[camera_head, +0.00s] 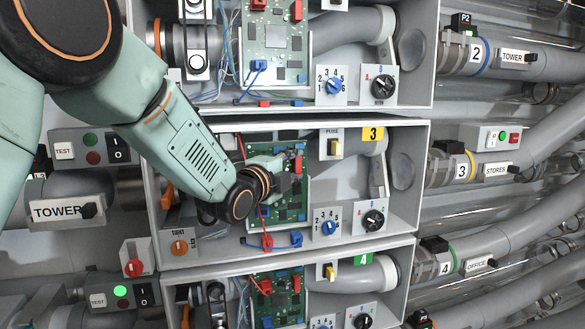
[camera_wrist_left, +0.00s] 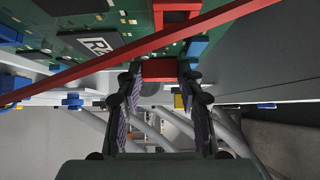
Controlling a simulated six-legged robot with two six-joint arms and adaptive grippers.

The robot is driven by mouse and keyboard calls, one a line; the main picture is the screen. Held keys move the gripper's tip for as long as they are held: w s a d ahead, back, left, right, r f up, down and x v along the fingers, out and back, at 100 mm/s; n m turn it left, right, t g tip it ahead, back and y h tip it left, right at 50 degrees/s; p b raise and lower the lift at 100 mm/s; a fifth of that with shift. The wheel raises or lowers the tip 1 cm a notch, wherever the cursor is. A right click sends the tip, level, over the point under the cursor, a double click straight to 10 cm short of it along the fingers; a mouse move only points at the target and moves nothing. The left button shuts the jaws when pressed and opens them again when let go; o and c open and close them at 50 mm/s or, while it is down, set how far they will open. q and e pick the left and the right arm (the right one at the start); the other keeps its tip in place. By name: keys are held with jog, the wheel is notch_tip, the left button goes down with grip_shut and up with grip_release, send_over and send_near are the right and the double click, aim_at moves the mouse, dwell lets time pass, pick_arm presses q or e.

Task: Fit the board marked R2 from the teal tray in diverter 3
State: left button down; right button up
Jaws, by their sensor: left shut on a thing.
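A green board (camera_head: 292,205) stands in diverter 3, the housing with the yellow 3 label (camera_head: 373,134). In the left wrist view a green board (camera_wrist_left: 125,22) fills the top, with a dark chip marked R2 (camera_wrist_left: 97,44). My left gripper (camera_head: 292,168) is at the board's upper right part. In the left wrist view its fingers (camera_wrist_left: 160,78) are shut on a red block (camera_wrist_left: 160,69) at the board's edge. The gripper hides part of the board in the head view. The teal tray and my right gripper are not in view.
A red lead (camera_head: 267,240) hangs at the board's lower edge, and a red strip (camera_wrist_left: 80,68) crosses the left wrist view. Blue and black knobs (camera_head: 374,219) sit right of the board. Housings with other boards lie above (camera_head: 275,40) and below (camera_head: 278,300).

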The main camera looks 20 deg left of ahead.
pick_arm(q)
jog(key=shift+w+a, duration=0.1)
jog(key=shift+w, duration=0.05)
dwell(0.4)
jog(key=c, duration=0.8)
grip_release()
jog(key=shift+o, duration=0.2)
jog(key=s+a, duration=0.2)
jog(key=s, duration=0.9)
jog(key=shift+s+a, duration=0.15)
jog(key=shift+s, duration=0.2)
